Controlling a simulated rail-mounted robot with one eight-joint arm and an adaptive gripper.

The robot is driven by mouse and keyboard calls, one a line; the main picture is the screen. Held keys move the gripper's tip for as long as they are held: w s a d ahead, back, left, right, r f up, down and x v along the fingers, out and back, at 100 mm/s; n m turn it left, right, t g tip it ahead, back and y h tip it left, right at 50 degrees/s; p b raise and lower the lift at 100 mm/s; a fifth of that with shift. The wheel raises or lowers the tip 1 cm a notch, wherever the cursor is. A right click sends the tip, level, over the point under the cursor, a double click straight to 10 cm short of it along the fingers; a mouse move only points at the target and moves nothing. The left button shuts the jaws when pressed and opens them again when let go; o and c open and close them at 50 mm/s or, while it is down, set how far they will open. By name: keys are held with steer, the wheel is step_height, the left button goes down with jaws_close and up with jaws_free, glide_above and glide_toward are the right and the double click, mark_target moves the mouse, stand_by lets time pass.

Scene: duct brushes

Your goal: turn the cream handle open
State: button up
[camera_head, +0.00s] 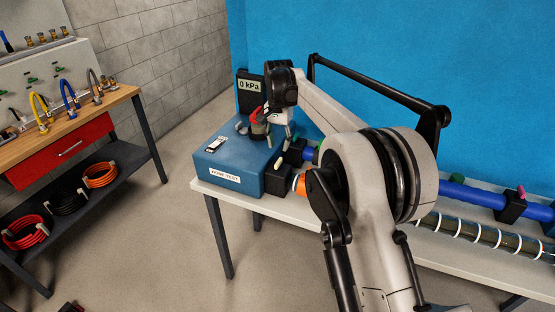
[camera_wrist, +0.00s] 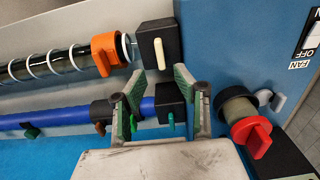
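The cream handle (camera_wrist: 157,53) is a short bar on the face of a black valve block (camera_wrist: 171,43), set across the line of the clear ringed hose. In the head view the cream handle (camera_head: 279,162) shows small at the right side of the blue test box (camera_head: 230,160). My gripper (camera_wrist: 160,76) is open and empty, its two green-padded fingers spread. Its tips appear just below the cream handle in the wrist view, and I see no contact. In the head view my gripper (camera_head: 289,132) hangs above the box's right edge.
An orange fitting (camera_wrist: 104,54) ends the ringed hose (camera_wrist: 45,65). The blue pipe (camera_wrist: 60,117) bears a teal handle (camera_wrist: 171,121). A red handle (camera_wrist: 251,136) sits on a grey-brown port. The gauge (camera_head: 250,87) reads 0 kPa. A workbench (camera_head: 70,120) stands left, across clear floor.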

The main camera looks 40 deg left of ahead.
mark_target(278, 161)
step_height(278, 161, down, 7)
steer(key=shift+f+p, duration=0.2)
steer(key=shift+p, duration=0.15)
jaws_close()
